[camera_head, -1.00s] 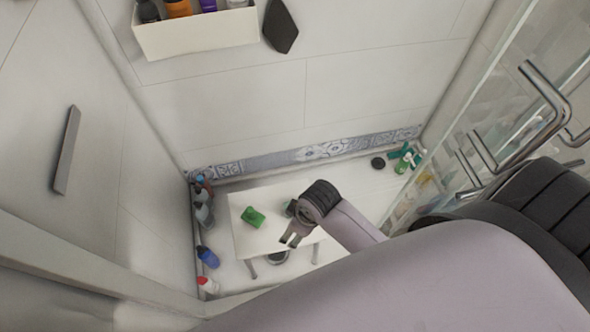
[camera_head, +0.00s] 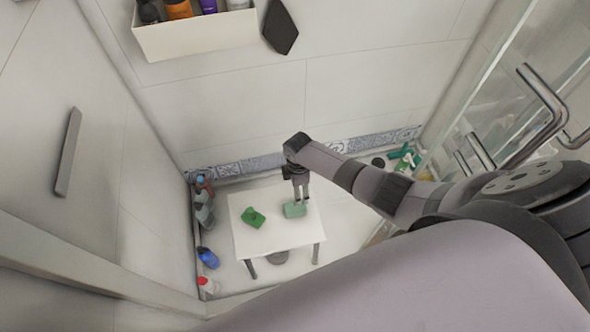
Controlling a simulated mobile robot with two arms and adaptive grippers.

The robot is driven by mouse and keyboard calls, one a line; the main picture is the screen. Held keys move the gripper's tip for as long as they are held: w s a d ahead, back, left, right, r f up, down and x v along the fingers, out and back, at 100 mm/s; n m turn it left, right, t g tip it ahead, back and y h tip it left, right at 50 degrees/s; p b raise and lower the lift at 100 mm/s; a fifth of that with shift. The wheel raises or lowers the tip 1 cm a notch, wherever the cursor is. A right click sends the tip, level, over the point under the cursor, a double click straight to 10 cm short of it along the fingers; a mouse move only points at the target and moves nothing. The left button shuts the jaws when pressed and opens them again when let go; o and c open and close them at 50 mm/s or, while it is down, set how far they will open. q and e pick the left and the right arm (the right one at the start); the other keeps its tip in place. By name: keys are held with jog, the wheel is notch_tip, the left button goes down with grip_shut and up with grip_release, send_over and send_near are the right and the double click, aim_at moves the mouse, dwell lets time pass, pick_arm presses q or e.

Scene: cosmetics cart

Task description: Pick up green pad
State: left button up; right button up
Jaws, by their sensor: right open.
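A small white table (camera_head: 270,237) stands on the shower floor. On it lie a bright green pad-like piece (camera_head: 253,217) at the left and a paler green block (camera_head: 294,210) at the right. I cannot tell from their shapes which one is the green pad. My right gripper (camera_head: 301,198) points down with its fingers apart, just over or at the far edge of the paler block. I cannot tell if it touches it. It holds nothing that I can see. My left gripper is not in view.
Several bottles, one of them blue (camera_head: 208,257), stand along the left wall. Green bottles (camera_head: 403,160) and a dark round thing (camera_head: 378,162) are in the far right corner. A glass door with metal handles (camera_head: 540,115) is at the right. A white shelf box (camera_head: 195,36) hangs above.

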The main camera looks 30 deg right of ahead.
aim_at(295, 208)
notch_tip(295, 208, down, 12)
jog(key=b, duration=1.2)
jog(key=shift+f, duration=0.2)
jog(key=f+b, duration=0.1)
jog(key=b, duration=0.1)
jog(key=f+b, duration=0.1)
jog(key=f, duration=0.1)
jog(key=f+b, duration=0.2)
jog(key=shift+w+a+f+b, duration=0.1)
jog(key=shift+w+a+b, duration=0.15)
jog(key=shift+w+b, duration=0.15)
jog(key=shift+c, duration=0.5)
jog(key=c, duration=1.1)
jog(key=shift+r+p, duration=0.25)
jog(key=shift+p, duration=0.05)
notch_tip(295, 208, up, 20)
jog(key=p, duration=1.9)
jog(key=shift+f, duration=0.1)
